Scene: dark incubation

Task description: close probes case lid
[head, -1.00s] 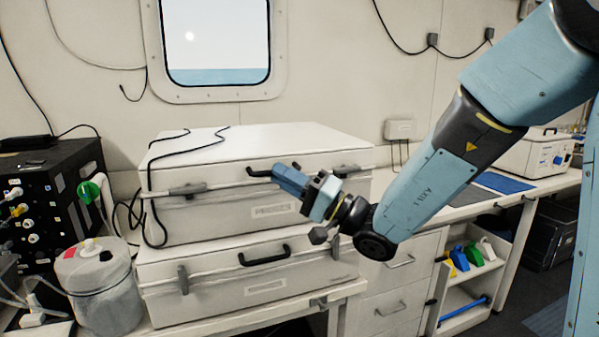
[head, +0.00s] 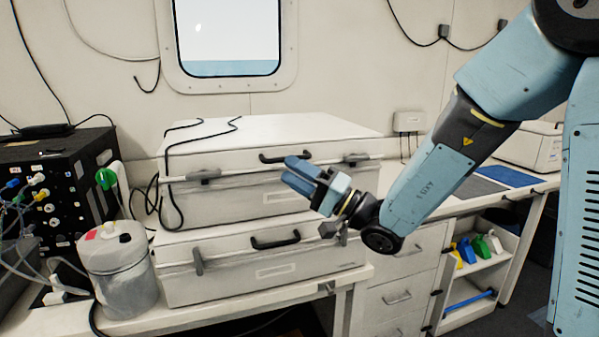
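Two pale hard cases are stacked on the bench at the centre left. The upper case (head: 235,200) has its lid (head: 225,158) lying down over its body; I cannot tell whether the seam is fully shut. Its black handle (head: 285,157) is on the front, and its grey latches (head: 204,177) stick out at the seam. The lower case (head: 225,284) looks shut. Which one is the probes case cannot be read. My gripper (head: 297,175) is in front of the upper case, just below its handle, with blue fingers pointing left. Nothing shows between them, and their gap is unclear.
Black cables (head: 215,128) lie over the upper lid and hang down its left front. A lidded jar (head: 122,275) and a black instrument box (head: 60,185) with tubes stand at left. Drawers (head: 400,290) and a shelf of coloured items (head: 478,250) are at right.

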